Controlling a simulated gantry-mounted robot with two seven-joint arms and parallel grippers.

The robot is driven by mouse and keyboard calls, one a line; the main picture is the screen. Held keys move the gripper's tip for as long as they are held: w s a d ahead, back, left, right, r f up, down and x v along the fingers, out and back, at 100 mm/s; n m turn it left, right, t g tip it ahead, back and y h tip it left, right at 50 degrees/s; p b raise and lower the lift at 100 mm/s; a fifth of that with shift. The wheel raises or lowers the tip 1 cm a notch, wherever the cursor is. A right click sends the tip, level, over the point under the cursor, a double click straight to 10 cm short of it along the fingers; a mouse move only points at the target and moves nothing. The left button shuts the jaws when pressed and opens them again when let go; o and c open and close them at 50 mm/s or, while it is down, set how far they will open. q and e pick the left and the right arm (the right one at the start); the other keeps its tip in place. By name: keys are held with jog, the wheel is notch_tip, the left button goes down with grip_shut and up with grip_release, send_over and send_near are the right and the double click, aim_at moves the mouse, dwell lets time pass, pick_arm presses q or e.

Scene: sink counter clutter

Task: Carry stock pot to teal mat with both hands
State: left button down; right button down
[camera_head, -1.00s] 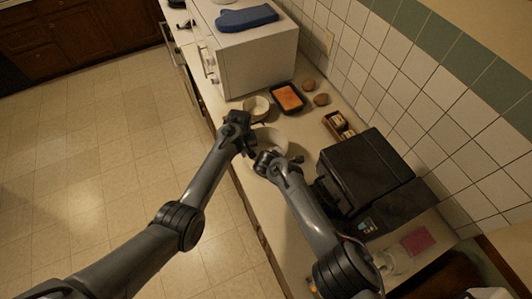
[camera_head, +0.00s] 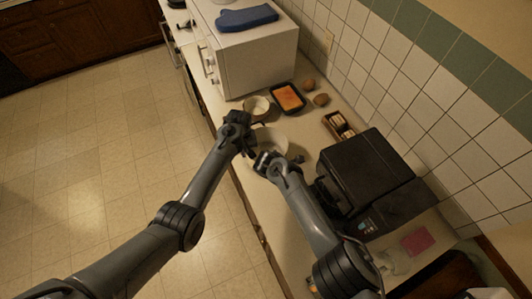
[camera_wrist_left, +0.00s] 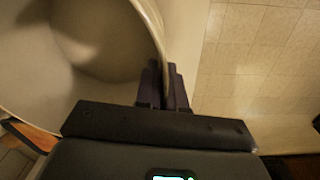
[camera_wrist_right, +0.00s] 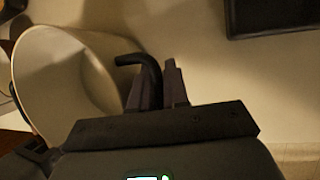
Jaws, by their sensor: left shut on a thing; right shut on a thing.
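The stock pot (camera_head: 277,137) is a cream-white round pot on or just above the counter, partly hidden by my grippers in the head view. In the left wrist view its open mouth (camera_wrist_left: 65,65) fills the left side, and my left gripper (camera_wrist_left: 163,85) is shut at its rim. In the right wrist view the pot (camera_wrist_right: 68,80) looks tilted because of the camera angle. My right gripper (camera_wrist_right: 158,85) is shut at its dark curved handle (camera_wrist_right: 143,62). I cannot tell whether the pot touches the counter. I see no teal mat in these views.
Beyond the pot are a small light bowl (camera_head: 257,105), a black tray with orange contents (camera_head: 288,97) and two brown round items (camera_head: 320,100). A white microwave (camera_head: 245,58) stands behind. A dark appliance (camera_head: 367,170) is close on the right. The counter's open edge is on the left.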

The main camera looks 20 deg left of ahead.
pick_arm(q)
jog(key=shift+r, duration=0.2)
pick_arm(e)
jog(key=shift+s+r, duration=0.1)
jog(key=shift+r, duration=0.05)
